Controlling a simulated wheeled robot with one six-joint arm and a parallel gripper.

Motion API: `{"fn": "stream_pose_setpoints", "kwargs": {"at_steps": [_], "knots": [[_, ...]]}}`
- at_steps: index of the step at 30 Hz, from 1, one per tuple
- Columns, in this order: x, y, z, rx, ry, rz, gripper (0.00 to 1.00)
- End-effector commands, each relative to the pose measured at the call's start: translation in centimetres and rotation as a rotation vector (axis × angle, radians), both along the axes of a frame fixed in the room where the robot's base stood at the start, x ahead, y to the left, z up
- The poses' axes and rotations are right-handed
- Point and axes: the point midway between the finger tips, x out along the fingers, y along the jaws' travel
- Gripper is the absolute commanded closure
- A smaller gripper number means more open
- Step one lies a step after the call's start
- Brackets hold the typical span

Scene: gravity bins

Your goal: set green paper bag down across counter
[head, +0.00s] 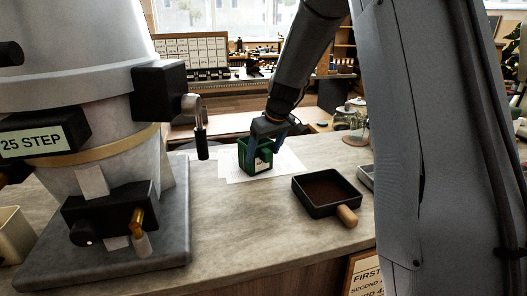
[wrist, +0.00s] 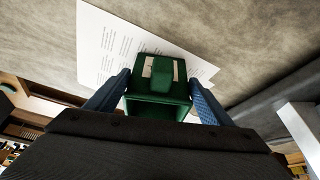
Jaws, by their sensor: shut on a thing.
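The green paper bag (head: 262,158) is upright over the far part of the counter (head: 225,222), with a pale label on its front. My gripper (head: 268,134) is shut on it from above, one blue finger on each side. In the wrist view the green bag (wrist: 158,88) sits between the two blue fingers of my gripper (wrist: 160,98). White printed sheets lie under and around it. I cannot tell whether the bag's base touches the sheets.
White paper sheets (head: 286,163) lie on the counter. A black square pan (head: 318,192) with a wooden handle stands to the right. A large grey machine (head: 100,190) on a slab fills the left. A glass jar (head: 358,130) stands at the far right. Bare counter lies in front of the bag.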

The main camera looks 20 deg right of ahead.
Motion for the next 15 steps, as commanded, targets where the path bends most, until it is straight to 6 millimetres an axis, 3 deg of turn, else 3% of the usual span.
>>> {"fn": "stream_pose_setpoints", "kwargs": {"at_steps": [6,7,11,15], "knots": [[0.02,0.0,-0.33,0.0,0.0,0.0,0.62],[0.02,0.0,-0.33,0.0,0.0,0.0,0.24],[0.01,-0.01,-0.29,0.0,0.0,0.0,0.04],[0.01,-0.01,-0.29,0.0,0.0,0.0,0.04]]}}
